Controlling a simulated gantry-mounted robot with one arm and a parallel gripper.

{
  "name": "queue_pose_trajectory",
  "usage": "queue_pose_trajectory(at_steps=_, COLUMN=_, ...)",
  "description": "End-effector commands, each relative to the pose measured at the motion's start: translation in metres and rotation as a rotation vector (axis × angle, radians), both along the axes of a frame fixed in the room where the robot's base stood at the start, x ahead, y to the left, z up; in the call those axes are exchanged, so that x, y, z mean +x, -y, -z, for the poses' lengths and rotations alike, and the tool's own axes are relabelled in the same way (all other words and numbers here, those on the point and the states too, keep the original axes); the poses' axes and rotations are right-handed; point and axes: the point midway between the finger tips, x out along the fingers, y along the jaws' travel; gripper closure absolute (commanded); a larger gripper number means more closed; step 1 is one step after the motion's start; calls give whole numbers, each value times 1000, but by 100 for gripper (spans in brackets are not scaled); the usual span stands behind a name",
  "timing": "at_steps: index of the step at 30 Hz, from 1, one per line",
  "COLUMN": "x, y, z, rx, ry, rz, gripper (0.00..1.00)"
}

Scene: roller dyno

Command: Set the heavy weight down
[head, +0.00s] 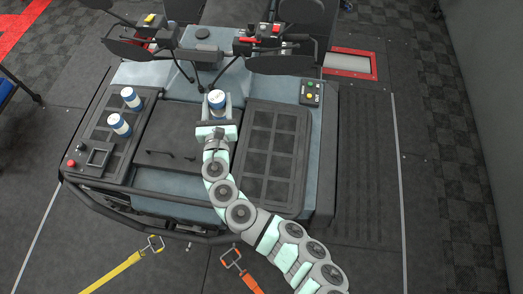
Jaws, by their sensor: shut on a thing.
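My gripper (217,104) is shut on a small white and blue cylindrical weight (216,97) near the middle of the dyno's far deck. Its jaws sit on either side of the weight. I cannot tell whether the weight touches the surface below it. Two similar white and blue cylinders stand on the left panel: one (131,98) farther back and one (119,124) nearer. No label shows which of them is heavy.
A dark tray with square recesses (270,150) lies right of my arm. A button box (311,93) stands at the right edge. Yellow (121,270) and orange (241,269) straps lie on the floor in front.

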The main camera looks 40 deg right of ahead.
Motion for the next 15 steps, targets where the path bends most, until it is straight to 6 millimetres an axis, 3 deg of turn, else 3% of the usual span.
queue_pose_trajectory(at_steps=1, x=1, y=27, z=-7, rx=3, ry=6, rz=77, gripper=100)
queue_pose_trajectory(at_steps=3, x=-4, y=61, z=-11, rx=2, ry=5, rz=182, gripper=100)
queue_pose_trajectory(at_steps=7, x=-22, y=117, z=-12, rx=-1, ry=-1, rz=382, gripper=100)
queue_pose_trajectory(at_steps=12, x=-46, y=154, z=-6, rx=-8, ry=-4, rz=563, gripper=100)
queue_pose_trajectory(at_steps=15, x=-55, y=163, z=-2, rx=-8, ry=-2, rz=625, gripper=100)
